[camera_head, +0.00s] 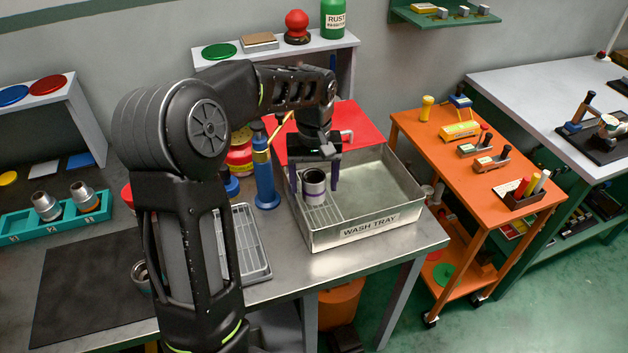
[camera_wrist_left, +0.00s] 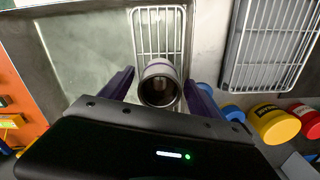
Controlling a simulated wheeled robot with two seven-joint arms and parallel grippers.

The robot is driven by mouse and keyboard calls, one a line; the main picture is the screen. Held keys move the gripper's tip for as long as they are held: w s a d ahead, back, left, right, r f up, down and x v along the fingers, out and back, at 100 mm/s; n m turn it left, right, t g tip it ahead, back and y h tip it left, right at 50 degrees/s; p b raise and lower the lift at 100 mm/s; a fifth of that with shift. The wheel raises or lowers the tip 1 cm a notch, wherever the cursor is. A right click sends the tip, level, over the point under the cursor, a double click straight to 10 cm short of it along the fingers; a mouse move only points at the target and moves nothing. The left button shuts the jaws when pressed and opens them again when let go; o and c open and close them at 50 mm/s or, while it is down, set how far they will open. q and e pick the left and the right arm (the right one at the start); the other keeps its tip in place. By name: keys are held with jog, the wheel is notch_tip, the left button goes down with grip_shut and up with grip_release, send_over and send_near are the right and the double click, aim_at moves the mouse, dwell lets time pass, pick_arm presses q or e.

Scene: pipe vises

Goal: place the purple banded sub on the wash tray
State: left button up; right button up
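The purple banded sub (camera_head: 314,184), a grey metal pipe piece with a purple band low on it, stands upright on the wire rack at the left side of the wash tray (camera_head: 368,230). My left gripper (camera_head: 315,183) is above the tray with its purple fingers on either side of the sub. In the left wrist view the sub (camera_wrist_left: 159,84) shows between the spread fingers (camera_wrist_left: 162,88), with a gap on both sides, so the gripper is open. My right gripper is not in view.
Left of the tray stand a blue bottle (camera_head: 265,175) and a drying rack (camera_head: 243,243). A teal holder (camera_head: 73,222) at the far left bears two other metal subs. An orange cart (camera_head: 470,150) stands to the right. The tray's right half is bare.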

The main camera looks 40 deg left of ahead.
pick_arm(q)
jog(key=shift+r, duration=0.15)
notch_tip(320, 180, up, 12)
jog(key=p, duration=0.1)
jog(key=shift+p, duration=0.3)
dwell(0.7)
